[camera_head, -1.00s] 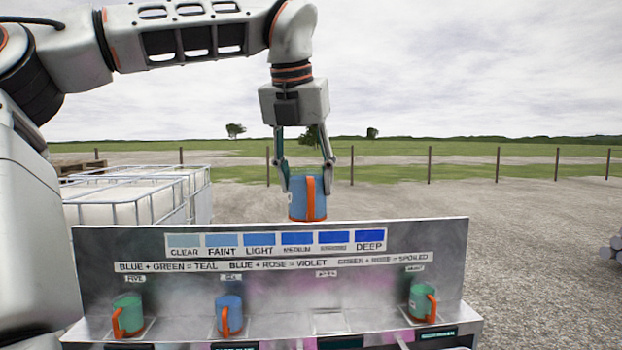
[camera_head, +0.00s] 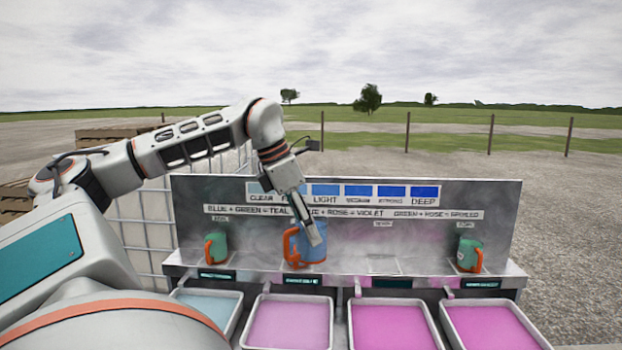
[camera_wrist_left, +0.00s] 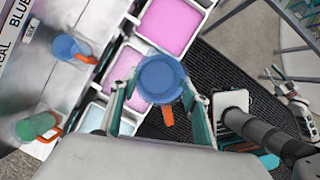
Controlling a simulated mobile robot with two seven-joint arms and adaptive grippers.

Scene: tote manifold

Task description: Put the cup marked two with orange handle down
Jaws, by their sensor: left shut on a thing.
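My left gripper (camera_head: 314,238) is shut on a blue cup (camera_head: 318,252) with an orange handle. I cannot read a mark on it. In the left wrist view the held cup (camera_wrist_left: 160,78) hangs between the fingers, in front of the trays and dark mat, its handle toward the bottom. Another blue cup (camera_wrist_left: 68,47) with an orange handle stands on the shelf by the label SIX. In the head view the held cup and gripper cover that spot. What looks like my right gripper (camera_wrist_left: 274,78) is small at the right of the left wrist view, its jaws unclear.
Green cups stand on the steel shelf (camera_head: 345,262) at its left (camera_head: 217,247) and right (camera_head: 469,254). An empty pad (camera_head: 383,264) lies between, right of the held cup. Trays of blue and pink liquid (camera_head: 392,325) line the front. An upright labelled panel (camera_head: 490,200) rises behind.

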